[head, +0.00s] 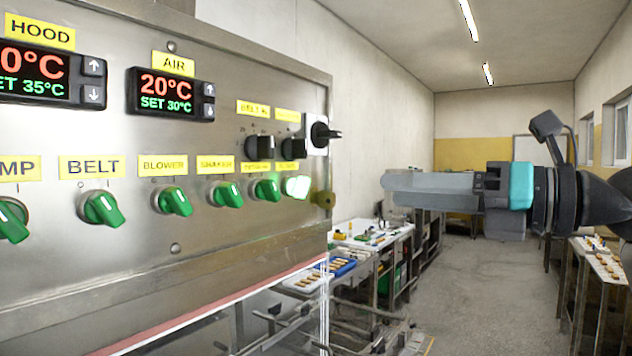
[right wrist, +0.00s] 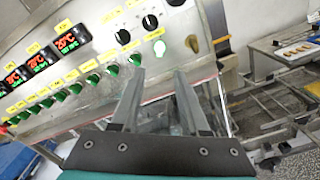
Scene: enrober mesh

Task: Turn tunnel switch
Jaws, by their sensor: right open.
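A steel control panel (head: 120,240) carries a row of green rotary switches with yellow labels. The readable labels are BELT, over its switch (head: 101,208), BLOWER, over its switch (head: 171,201), and SHAKER, over its switch (head: 225,194). A further green switch (head: 264,188) and a bright, lit one (head: 298,187) sit to their right; their labels are too small to read, so I cannot tell which is the tunnel switch. My right gripper (head: 386,182) is right of the panel, apart from it. In the right wrist view its fingers (right wrist: 159,74) are open and empty, below the lit switch (right wrist: 158,47). My left gripper is not in view.
Black knobs (head: 257,146) sit above the switch row, and a dark yellowish knob (head: 322,199) is at the panel's right edge. AIR display (head: 170,94) reads 20°C. Behind are benches with trays (head: 345,267). The floor (head: 470,290) between the benches is clear.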

